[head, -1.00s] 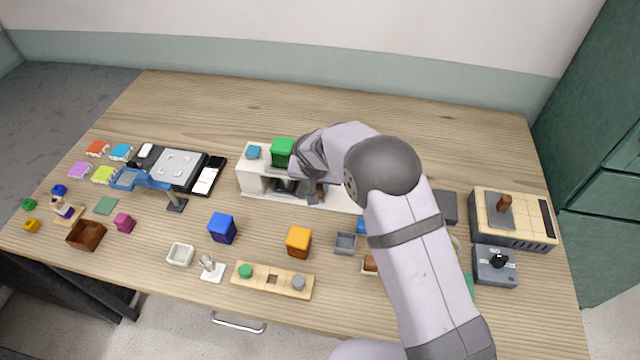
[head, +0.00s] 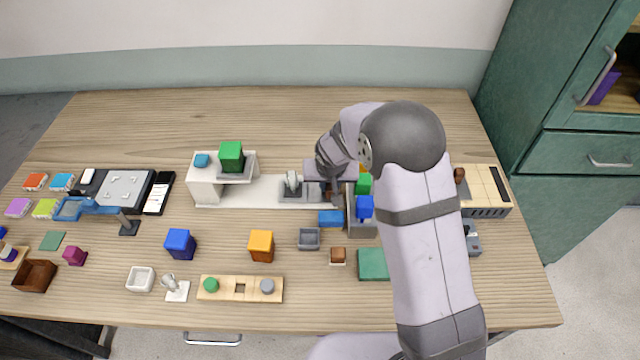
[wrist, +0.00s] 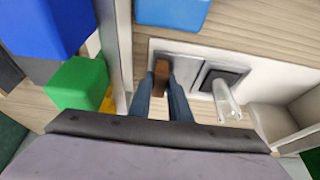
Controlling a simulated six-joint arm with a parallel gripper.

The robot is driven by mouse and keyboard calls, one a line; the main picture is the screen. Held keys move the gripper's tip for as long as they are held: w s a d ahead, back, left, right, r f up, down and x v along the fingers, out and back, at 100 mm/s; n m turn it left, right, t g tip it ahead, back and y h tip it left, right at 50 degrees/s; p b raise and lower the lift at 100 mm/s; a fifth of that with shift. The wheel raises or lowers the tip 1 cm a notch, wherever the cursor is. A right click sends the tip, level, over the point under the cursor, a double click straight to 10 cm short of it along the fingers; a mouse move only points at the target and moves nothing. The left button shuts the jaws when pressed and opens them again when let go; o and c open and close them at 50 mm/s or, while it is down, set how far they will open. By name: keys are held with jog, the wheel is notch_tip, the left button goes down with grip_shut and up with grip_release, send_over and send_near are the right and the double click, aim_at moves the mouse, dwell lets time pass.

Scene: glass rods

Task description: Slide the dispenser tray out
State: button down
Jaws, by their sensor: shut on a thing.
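The white dispenser (head: 206,188) stands at the back middle, with a green block (head: 231,154) on top and a long white base (head: 262,192) running right. Its grey tray (head: 292,196) lies out on this base, clear of the housing. A pale, glassy piece (wrist: 226,98) stands in the tray's dark square recess; it also shows in the head view (head: 292,179). My gripper (wrist: 162,80) is shut on the tray's brown handle (wrist: 161,92), at the tray's right end. In the head view my gripper (head: 330,190) is partly hidden by my arm.
A grey bin (head: 362,229) with green (head: 363,184) and blue (head: 365,206) blocks stands close right of my gripper. A blue block (head: 330,218) lies just in front of the base. A small grey box (head: 309,239) stands nearer the front.

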jog(key=c, duration=1.6)
grip_release()
jog(key=shift+a, duration=0.1)
jog(key=shift+c, duration=0.2)
jog(key=b+v, duration=0.1)
jog(key=v, duration=0.6)
jog(key=shift+r+b, duration=0.15)
jog(key=shift+b, duration=0.25)
jog(key=shift+s, duration=0.1)
